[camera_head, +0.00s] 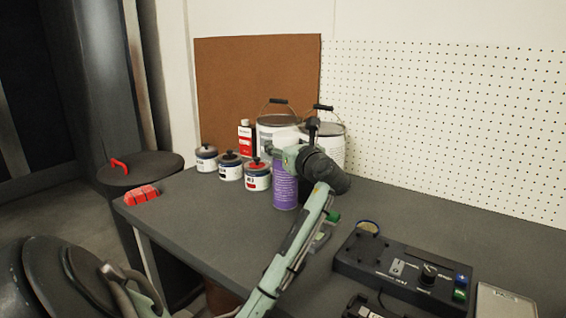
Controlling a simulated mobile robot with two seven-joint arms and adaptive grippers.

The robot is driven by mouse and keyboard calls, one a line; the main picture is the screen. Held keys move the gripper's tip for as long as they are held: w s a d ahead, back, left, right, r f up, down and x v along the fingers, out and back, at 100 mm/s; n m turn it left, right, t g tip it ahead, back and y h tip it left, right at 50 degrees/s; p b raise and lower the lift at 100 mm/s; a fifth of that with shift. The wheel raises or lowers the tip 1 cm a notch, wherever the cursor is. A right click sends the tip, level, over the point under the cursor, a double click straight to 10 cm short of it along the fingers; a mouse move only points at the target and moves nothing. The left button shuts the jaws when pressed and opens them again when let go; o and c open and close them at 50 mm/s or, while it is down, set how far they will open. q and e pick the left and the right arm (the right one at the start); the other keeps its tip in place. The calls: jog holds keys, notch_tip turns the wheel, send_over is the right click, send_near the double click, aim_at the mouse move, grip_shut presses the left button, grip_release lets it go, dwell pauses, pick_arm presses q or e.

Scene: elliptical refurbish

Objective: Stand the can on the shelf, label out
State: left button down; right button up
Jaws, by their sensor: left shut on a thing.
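A purple can (285,188) with small pale print is upright near the middle of the dark workbench (400,205). My left gripper (289,157) is at the can's top and is shut on it. The gripper and my wrist hide the can's top and part of its right side. I cannot tell whether the can's base touches the bench. No shelf can be clearly made out. My right gripper is not in view.
Several small paint tins (257,176) stand left of the can. A red-and-white container (246,140) and handled pails (277,131) stand behind. A red object (141,195) lies at the bench's left corner. A black control box (395,268) sits front right. A pegboard (450,125) backs the bench.

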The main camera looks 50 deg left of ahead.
pick_arm(q)
jog(key=f, duration=0.2)
jog(key=w+f, duration=0.1)
jog(key=f, duration=0.1)
jog(key=shift+a+f, duration=0.15)
jog(key=shift+a, duration=0.05)
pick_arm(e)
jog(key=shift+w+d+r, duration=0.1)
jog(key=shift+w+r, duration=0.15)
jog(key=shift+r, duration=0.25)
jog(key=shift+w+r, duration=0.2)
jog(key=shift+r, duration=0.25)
pick_arm(q)
jog(key=shift+f, duration=0.1)
jog(key=c, duration=1.1)
grip_release()
jog(key=shift+f, duration=0.15)
jog(key=shift+o, duration=1.2)
jog(key=shift+s, duration=0.1)
jog(key=shift+o, duration=1.2)
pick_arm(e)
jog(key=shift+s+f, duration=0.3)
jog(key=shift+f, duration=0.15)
